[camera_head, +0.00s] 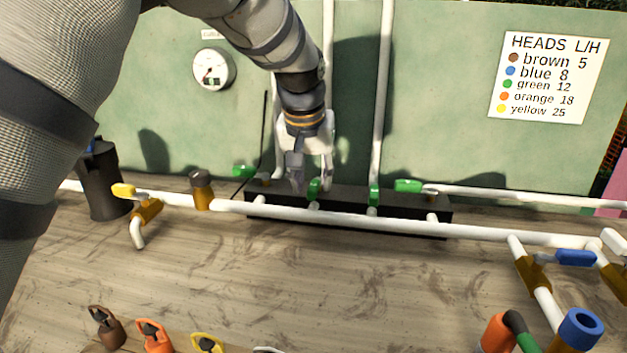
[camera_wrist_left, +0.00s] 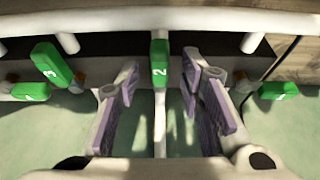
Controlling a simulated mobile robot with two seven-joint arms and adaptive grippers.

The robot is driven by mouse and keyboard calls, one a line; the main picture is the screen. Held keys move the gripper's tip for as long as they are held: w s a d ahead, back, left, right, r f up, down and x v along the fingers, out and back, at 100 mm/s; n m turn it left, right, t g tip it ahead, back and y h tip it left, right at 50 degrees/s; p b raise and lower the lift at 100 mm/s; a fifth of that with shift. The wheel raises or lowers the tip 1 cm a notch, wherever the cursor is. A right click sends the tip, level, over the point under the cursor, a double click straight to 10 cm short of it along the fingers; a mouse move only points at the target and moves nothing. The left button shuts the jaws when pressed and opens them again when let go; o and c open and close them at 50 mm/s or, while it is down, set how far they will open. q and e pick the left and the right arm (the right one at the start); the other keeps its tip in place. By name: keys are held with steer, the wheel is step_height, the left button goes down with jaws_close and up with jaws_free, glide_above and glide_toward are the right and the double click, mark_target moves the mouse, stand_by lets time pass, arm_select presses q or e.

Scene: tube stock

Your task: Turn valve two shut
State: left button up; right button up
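The green valve handle marked 2 (camera_wrist_left: 159,62) is in the middle of the left wrist view, in line with the white pipe behind it. It also shows in the head view as a green handle (camera_head: 314,189) at the black manifold block (camera_head: 345,205). My left gripper (camera_wrist_left: 160,82) is open, one finger on each side of handle 2, with gaps visible on both sides. In the head view my left gripper (camera_head: 313,175) points down at that handle. Contact with the handle cannot be seen. My right gripper is in neither view.
Green handle 3 (camera_wrist_left: 50,64) and handle 4 (camera_wrist_left: 30,91) are left in the wrist view; handle 1 (camera_wrist_left: 279,90) is right. A white pipe (camera_head: 390,222) runs in front of the block. A gauge (camera_head: 213,69) hangs on the wall. The middle tabletop is clear.

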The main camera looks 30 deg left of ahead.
arm_select(q)
steer(key=shift+w+a+f, duration=0.1)
steer(key=shift+w+f, duration=0.2)
steer(key=shift+f, duration=0.2)
jaws_close()
